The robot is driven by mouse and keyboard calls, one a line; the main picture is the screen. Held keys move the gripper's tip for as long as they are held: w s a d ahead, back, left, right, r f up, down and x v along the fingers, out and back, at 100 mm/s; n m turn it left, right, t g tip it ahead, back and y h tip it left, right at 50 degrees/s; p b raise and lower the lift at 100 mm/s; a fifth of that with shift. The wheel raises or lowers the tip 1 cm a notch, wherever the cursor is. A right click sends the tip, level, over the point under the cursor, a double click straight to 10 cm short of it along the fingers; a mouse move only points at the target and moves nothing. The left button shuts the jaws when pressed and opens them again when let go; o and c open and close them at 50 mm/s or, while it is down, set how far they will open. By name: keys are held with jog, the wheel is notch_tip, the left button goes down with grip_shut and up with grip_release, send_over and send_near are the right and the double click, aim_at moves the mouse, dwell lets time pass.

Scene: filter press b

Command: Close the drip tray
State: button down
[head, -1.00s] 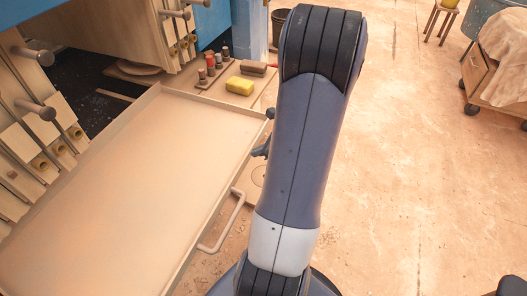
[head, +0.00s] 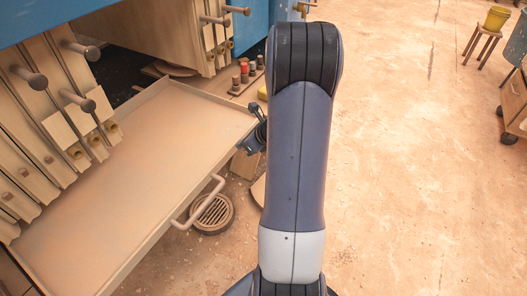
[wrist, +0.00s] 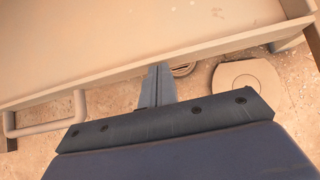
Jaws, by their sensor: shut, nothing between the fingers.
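The drip tray (head: 130,190) is a wide, shallow tan tray. It sticks out from under the press, with a bar handle (head: 203,204) on its outer side. In the wrist view the tray's rim (wrist: 130,78) crosses the picture and the handle (wrist: 40,127) is at left. My gripper (head: 253,108) is at the tray's far right corner, partly hidden by my arm. In the wrist view its fingers (wrist: 159,70) are together and empty, overlapping the rim right of the handle. I cannot tell whether they touch it.
The press plates (head: 60,110) stand along the tray's left side. Several small bottles (head: 245,72) stand on a board behind the tray. A round floor drain (head: 212,210) lies beside the handle. A stool with a yellow bucket (head: 495,18) is far right.

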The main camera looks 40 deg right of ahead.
aim_at(224, 143)
jog(key=w, duration=0.1)
jog(key=w+a, duration=0.1)
jog(key=w, duration=0.2)
jog(key=shift+a, duration=0.3)
jog(key=shift+w+r, duration=0.15)
jog(key=shift+w, duration=0.25)
